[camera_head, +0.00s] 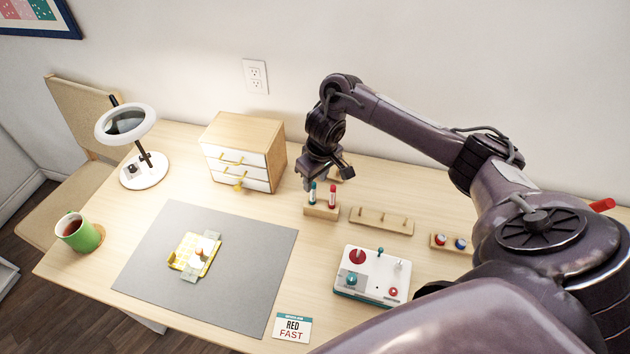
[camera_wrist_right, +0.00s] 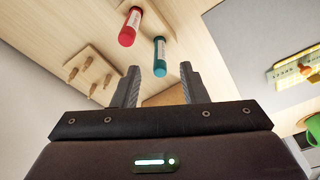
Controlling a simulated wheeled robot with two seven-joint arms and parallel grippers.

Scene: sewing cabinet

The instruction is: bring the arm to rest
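My right gripper (camera_head: 325,172) hangs over the table from the arm on the right, above and behind a small wooden stand (camera_head: 320,212). In the right wrist view its two fingers (camera_wrist_right: 160,72) are spread apart with nothing held between them. The stand carries a green tube (camera_head: 313,194) and a red tube (camera_head: 332,196), both upright. In the wrist view the green tube (camera_wrist_right: 160,56) shows beyond the gap between the fingers, and the red tube (camera_wrist_right: 130,27) is to its upper left. My left gripper is not in view.
A pegged rack (camera_head: 381,221), a rack with two small round items (camera_head: 452,243) and a white control box (camera_head: 371,276) are on the right. A drawer cabinet (camera_head: 240,128), lamp (camera_head: 145,178), green mug (camera_head: 86,236), grey mat (camera_head: 150,262) and "RED FAST" card (camera_head: 291,328) are elsewhere.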

